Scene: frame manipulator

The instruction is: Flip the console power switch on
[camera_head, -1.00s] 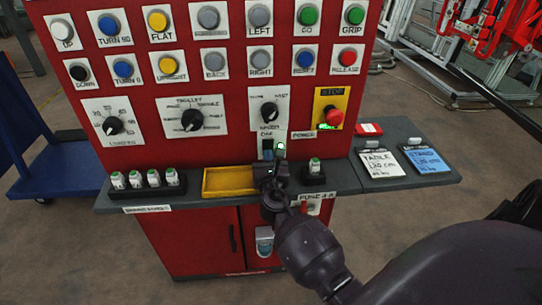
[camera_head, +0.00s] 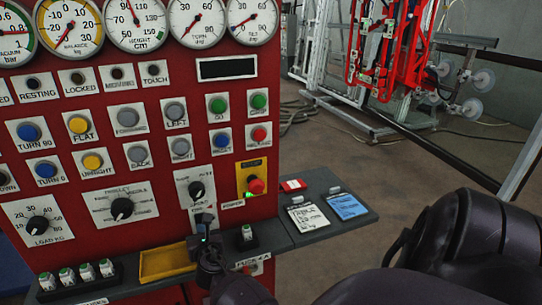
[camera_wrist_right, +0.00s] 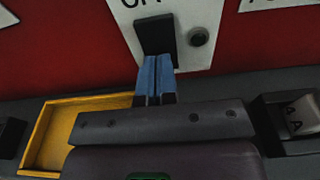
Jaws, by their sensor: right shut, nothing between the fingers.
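The power switch is a black rocker (camera_wrist_right: 155,36) on a white plate in the red console front, seen in the right wrist view. A small round grey lamp or stud (camera_wrist_right: 199,36) sits to its right and looks unlit. My right gripper (camera_wrist_right: 155,62) is shut, its blue fingertips together at the lower part of the rocker. They overlap it in the picture; I cannot tell whether they touch. In the head view my right gripper (camera_head: 206,238) is in front of the switch plate (camera_head: 204,218) and hides most of it. My left gripper is not in view.
A yellow tray (camera_head: 167,263) lies on the grey ledge left of the gripper, and a fuse-like part (camera_head: 247,233) stands to its right. Above right is a red stop button (camera_head: 256,186). Two cards (camera_head: 308,217) (camera_head: 347,206) lie on the right shelf.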

